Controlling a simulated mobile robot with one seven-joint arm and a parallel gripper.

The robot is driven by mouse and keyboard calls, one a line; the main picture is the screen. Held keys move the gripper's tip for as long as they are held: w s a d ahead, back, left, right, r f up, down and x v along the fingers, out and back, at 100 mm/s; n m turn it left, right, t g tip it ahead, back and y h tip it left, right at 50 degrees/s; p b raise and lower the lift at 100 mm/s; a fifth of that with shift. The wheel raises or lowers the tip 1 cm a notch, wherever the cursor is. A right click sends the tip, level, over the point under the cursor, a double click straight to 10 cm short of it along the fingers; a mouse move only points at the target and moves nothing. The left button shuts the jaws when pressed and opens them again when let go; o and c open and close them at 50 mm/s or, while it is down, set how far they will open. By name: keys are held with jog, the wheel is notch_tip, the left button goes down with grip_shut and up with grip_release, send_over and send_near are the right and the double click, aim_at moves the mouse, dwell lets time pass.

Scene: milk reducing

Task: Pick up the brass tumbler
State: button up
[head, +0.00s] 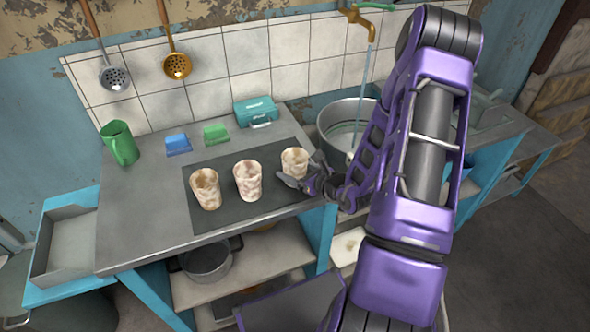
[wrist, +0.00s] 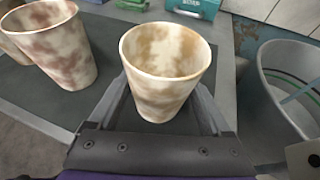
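Three cream tumblers with brown mottling stand upright in a row: a left one (head: 206,190), a middle one (head: 248,181) and a right one (head: 294,162). None looks plainly brass; I cannot tell which is the brass tumbler. My gripper (head: 303,173) is low at the right tumbler, on its near right side. In the wrist view the right tumbler (wrist: 165,62) stands between my fingers, its lower part reaching down between them. The fingers are spread, one on each side; whether they touch it I cannot tell. Another tumbler (wrist: 58,45) shows at the left.
The tumblers stand on a dark mat (head: 228,217) on a grey counter (head: 140,225). A metal bucket (head: 340,120) under a running brass tap is right of my gripper. A teal box (head: 256,111), blue and green small items, and a green mug (head: 120,144) are behind.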

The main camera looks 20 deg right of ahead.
jog(key=c, duration=1)
jog(key=shift+o, duration=0.2)
